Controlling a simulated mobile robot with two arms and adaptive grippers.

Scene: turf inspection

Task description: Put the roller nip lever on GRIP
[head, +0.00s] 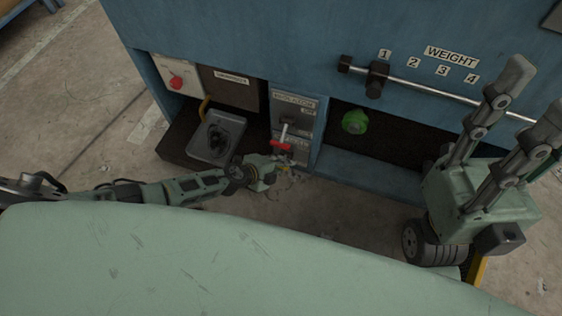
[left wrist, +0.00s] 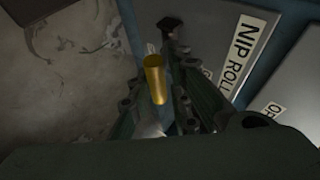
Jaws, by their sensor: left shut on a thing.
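The roller nip lever shows as a brass-coloured cylindrical grip (left wrist: 155,80) in the left wrist view, beside a grey panel with a label (left wrist: 246,50) reading "NIP ROLL", the rest cut off. My left gripper (left wrist: 157,90) is shut on this grip, one finger on each side. In the head view my left gripper (head: 276,170) is low in front of the machine, just below a red-handled lever. The nip lever is mostly hidden there, and its GRIP marking cannot be read. My right gripper (head: 536,100) is open and empty at the right.
The red-handled lever (head: 282,146) is on a panel marked as the isolator, close above my left gripper. A weight rail (head: 440,92) runs at upper right.

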